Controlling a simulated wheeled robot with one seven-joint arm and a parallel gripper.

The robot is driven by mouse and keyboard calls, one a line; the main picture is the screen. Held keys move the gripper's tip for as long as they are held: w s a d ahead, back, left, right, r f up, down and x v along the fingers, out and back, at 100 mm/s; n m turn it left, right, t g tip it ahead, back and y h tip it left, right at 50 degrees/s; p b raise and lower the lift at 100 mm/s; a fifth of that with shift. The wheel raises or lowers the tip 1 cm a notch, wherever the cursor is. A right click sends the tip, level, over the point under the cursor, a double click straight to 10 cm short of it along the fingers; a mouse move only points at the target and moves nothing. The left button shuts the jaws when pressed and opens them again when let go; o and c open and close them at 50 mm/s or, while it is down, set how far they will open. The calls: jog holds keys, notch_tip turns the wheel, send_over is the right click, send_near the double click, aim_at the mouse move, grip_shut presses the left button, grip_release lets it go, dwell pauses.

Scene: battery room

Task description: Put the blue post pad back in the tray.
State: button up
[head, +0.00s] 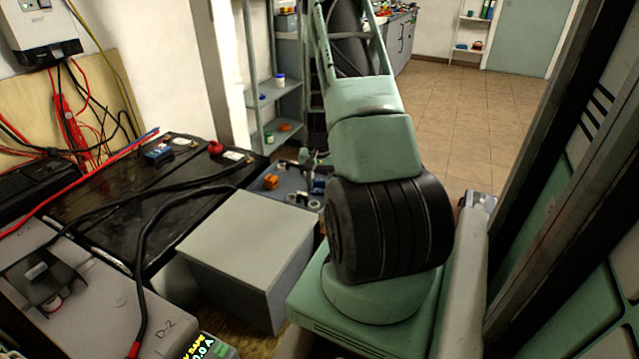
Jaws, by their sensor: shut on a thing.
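The tray (256,186) is a shallow blue-grey one beyond the grey box. It holds an orange piece (271,182) and pale rings (293,198). My gripper (313,163) shows small and partly hidden at the tray's far right, left of my arm. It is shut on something. A dark blue piece (318,186), which looks like the blue post pad, is right below the fingers, at the tray's right side. My arm covers part of this area. I cannot tell whether the pad touches the tray.
A grey box (248,238) stands in front of the tray. A black battery (110,195) at left carries cables, a blue block (158,153) and a red cap (215,148). Shelves (276,92) stand behind. Tiled floor (470,110) is clear at the back right; a dark frame (540,180) is at right.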

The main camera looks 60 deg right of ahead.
aim_at(320, 180)
jog(key=o, duration=0.7)
jog(key=shift+f, duration=0.1)
jog(key=shift+o, duration=0.2)
notch_tip(320, 180, up, 12)
jog(key=w+a+r+n, duration=0.2)
jog(key=w+a+n, duration=0.15)
jog(key=a, duration=0.65)
jog(key=w+a+r+n+y, duration=0.1)
jog(key=w+a+r+n, duration=0.25)
jog(key=a, duration=0.75)
jog(key=w+a+r+n, duration=0.2)
jog(key=w+a, duration=0.2)
jog(key=a, duration=0.6)
jog(key=s+a+r+n, duration=0.1)
jog(key=s+a+n, duration=0.35)
jog(key=a, duration=0.45)
jog(key=s+a+r+n, duration=0.1)
jog(key=s+a+n, duration=0.3)
jog(key=a, duration=0.5)
jog(key=s+a+r+n, duration=0.1)
jog(key=s+a+n, duration=0.2)
jog(key=s+a, duration=0.3)
jog(key=s, duration=0.5)
jog(key=shift+s+a+p, duration=0.2)
jog(key=shift+s+p, duration=0.1)
jog(key=shift+s, duration=0.1)
